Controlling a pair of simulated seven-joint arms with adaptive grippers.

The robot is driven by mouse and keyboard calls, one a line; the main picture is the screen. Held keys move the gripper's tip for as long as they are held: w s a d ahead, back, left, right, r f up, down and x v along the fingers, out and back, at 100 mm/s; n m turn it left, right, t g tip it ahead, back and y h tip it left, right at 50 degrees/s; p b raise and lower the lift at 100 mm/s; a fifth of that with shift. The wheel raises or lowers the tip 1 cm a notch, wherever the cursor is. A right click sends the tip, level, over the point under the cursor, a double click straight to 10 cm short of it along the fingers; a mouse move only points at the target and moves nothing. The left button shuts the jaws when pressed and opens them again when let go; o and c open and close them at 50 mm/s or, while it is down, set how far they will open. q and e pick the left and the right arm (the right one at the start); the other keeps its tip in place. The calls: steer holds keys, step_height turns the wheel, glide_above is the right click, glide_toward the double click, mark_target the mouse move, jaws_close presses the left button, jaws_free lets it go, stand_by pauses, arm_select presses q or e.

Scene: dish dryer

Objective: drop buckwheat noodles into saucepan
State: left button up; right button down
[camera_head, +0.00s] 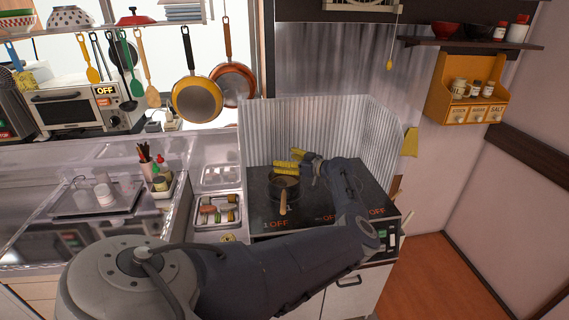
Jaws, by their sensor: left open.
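The dark saucepan (285,188) sits on the left part of the black stove top, its pale wooden handle pointing toward me. Its inside looks brownish, but I cannot tell what it holds. My left gripper (283,159) reaches over the stove from the right side of the pan. Its two yellow ribbed fingers are apart and lie just above and behind the pan's rim. I see nothing clearly between them. I cannot identify the buckwheat noodles for certain; several small banded bundles lie in a metal tray (217,224) left of the stove. My right gripper is not in view.
A corrugated metal screen (305,120) stands behind and right of the stove (258,213). Frying pans (197,100) hang at the back left. A bottle tray (166,191) stands left of the metal tray. A spice rack (468,88) is on the right wall.

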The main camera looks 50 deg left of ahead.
arm_select(q)
steer(key=v, duration=0.9)
